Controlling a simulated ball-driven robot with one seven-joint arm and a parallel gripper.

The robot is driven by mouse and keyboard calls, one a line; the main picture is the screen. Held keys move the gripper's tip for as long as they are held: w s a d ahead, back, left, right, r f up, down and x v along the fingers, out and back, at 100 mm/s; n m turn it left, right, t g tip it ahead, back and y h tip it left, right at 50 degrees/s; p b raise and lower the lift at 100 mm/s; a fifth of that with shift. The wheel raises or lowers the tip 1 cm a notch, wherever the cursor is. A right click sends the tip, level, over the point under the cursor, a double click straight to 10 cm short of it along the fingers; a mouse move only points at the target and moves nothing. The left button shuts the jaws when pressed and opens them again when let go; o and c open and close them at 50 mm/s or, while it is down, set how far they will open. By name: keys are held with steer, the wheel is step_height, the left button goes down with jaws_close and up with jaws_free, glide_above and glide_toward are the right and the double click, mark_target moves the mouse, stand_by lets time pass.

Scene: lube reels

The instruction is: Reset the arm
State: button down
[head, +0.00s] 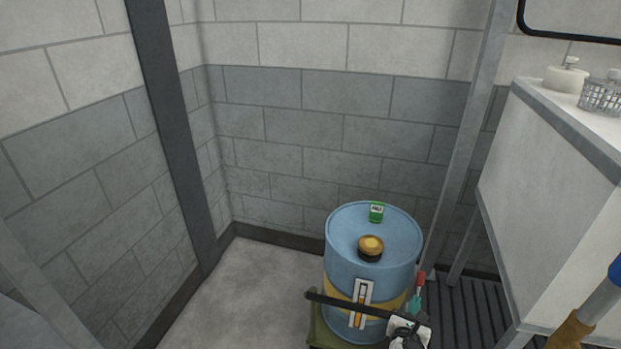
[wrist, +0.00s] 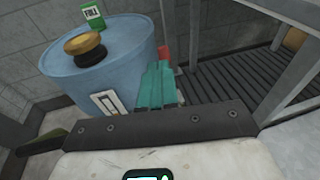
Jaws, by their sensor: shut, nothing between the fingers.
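My gripper (head: 420,281) is low in the head view, just right of the blue drum, with teal fingers and red at the tips. In the wrist view my gripper (wrist: 164,57) points away from the camera, fingers together and empty. The blue drum (head: 345,235) stands upright and also shows in the wrist view (wrist: 130,45). On its lid are a brass cap (head: 370,246) and a small green card (head: 377,212), which reads "FULL" in the wrist view (wrist: 93,16). I cannot tell whether the fingers touch the drum.
The drum stands on a green base (head: 318,333) with a dark bar across its front. A white counter (head: 550,190) holding a dispenser (head: 567,76) and wire basket (head: 602,93) is at the right. Dark slatted grating (head: 455,310) lies below it. Floor (head: 250,285) left of the drum is clear.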

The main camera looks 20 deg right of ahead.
steer(key=w+a+r+n+t+y, duration=0.2)
steer(key=a+r+n+t+y, duration=0.5)
steer(key=n, duration=0.7)
steer(key=s+a+f+n+g+y, duration=0.1)
steer(key=s+a+n+g+y, duration=0.1)
steer(key=s+a+n+y, duration=0.5)
steer(key=s+a+f+n+g+y, duration=0.1)
steer(key=a+f+n+g+y, duration=0.3)
steer(key=n, duration=0.6)
steer(key=s+d+r+n+g+h, duration=0.1)
steer(key=s+n+g, duration=0.4)
steer(key=s, duration=0.8)
steer(key=s+d+n+g+h, duration=0.2)
steer(key=s+n+g+h, duration=0.3)
steer(key=s, duration=0.8)
steer(key=n+g, duration=0.1)
steer(key=n, duration=0.2)
steer(key=shift+d+r+h, duration=0.3)
steer(key=shift+d+r, duration=0.1)
